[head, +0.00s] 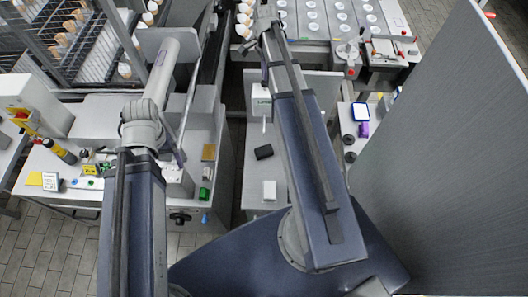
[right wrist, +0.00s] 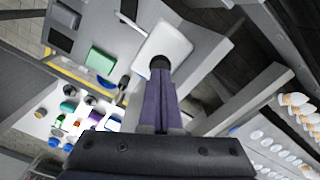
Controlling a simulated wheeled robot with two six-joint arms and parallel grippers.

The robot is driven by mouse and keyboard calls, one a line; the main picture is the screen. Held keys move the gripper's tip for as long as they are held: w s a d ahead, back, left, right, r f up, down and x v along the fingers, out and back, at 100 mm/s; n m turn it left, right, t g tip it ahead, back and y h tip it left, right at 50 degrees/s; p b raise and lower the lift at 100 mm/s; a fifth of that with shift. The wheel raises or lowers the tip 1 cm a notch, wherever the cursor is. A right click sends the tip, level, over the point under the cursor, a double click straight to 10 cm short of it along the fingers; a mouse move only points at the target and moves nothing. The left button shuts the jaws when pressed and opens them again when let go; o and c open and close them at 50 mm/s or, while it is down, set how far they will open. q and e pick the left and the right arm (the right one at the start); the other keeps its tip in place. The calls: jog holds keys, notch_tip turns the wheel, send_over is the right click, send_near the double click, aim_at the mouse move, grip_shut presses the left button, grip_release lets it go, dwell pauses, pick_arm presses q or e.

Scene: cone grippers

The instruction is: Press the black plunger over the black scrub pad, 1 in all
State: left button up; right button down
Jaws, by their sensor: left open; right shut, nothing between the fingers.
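A black block (head: 264,152), which looks like the scrub pad, lies on a grey top left of my right arm. It appears to show at the top edge of the right wrist view (right wrist: 128,9). My right gripper (right wrist: 160,72) is shut, its purple fingers together. A dark round piece (right wrist: 160,61) shows right at its tips, over a white plate (right wrist: 176,42). I cannot tell whether it is the plunger or whether they touch. In the head view my right gripper is small and partly hidden by its arm. My left gripper (head: 178,151) is open over the left bench, its fingers hard to see.
A white block (head: 269,190) lies below the black one. A green block (right wrist: 101,61) and a dark grey one (right wrist: 61,40) show in the right wrist view. Cones and a tray of white lids (head: 315,18) are at the back. A tall grey panel (head: 440,150) stands at right.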

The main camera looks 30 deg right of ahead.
jog(key=shift+f, duration=0.15)
jog(key=shift+f+b, duration=1.4)
jog(key=shift+b, duration=0.15)
jog(key=shift+r, duration=0.15)
jog(key=shift+r, duration=0.1)
jog(key=shift+r+p, duration=1.3)
jog(key=shift+p, duration=0.25)
notch_tip(320, 180, up, 6)
jog(key=p, duration=0.6)
